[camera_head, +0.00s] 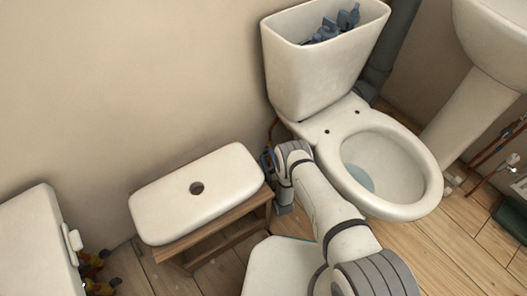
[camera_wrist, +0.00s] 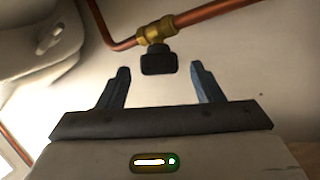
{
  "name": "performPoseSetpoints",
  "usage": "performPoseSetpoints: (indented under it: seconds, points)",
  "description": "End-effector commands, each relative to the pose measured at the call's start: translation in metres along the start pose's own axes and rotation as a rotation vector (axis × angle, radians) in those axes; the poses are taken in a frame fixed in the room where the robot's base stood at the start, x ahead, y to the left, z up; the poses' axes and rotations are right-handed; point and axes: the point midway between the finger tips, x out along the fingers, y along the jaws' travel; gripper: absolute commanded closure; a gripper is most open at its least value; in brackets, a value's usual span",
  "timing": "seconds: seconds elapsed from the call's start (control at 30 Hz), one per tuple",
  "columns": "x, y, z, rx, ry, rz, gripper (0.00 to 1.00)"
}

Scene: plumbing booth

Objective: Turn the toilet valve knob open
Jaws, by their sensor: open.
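In the wrist view, the toilet valve is a brass fitting (camera_wrist: 156,31) on a copper pipe, with a dark square knob (camera_wrist: 158,62) on its lower side. My gripper (camera_wrist: 160,78) is open, its two fingers spread to either side of the line to the knob. The knob shows between and just beyond the fingertips, and I see no contact. In the head view my arm reaches down beside the toilet (camera_head: 385,165), between it and a wooden stool. There the arm hides the valve and most of the gripper.
The wooden stool (camera_head: 240,226) bears the white cistern lid (camera_head: 160,207) close to the left of my arm. The open cistern (camera_head: 325,60) stands against the wall. A sink pedestal (camera_head: 462,120) is at right. A copper pipe (camera_wrist: 215,14) runs along the wall by the valve.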

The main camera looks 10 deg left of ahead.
Motion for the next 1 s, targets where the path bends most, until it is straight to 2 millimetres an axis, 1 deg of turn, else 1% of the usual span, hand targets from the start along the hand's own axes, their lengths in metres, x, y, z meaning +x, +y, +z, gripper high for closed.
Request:
performPoseSetpoints:
  seconds: [0.03, 0.4, 0.5, 0.6, 0.73, 0.97, 1.0]
  points:
    - [0.002, -0.006, 0.002, 0.000, 0.001, 0.001, 0.40]
    - [0.019, -0.004, 0.000, 0.001, 0.002, -0.001, 0.40]
    - [0.033, -0.001, -0.001, 0.001, 0.003, 0.001, 0.40]
    - [0.042, -0.001, -0.002, 0.001, 0.003, 0.000, 0.40]
    - [0.046, 0.000, -0.002, 0.002, 0.002, -0.002, 0.40]
    - [0.046, 0.000, -0.002, 0.002, 0.003, -0.002, 0.40]
    - [0.046, 0.000, -0.002, 0.002, 0.003, -0.002, 0.43]
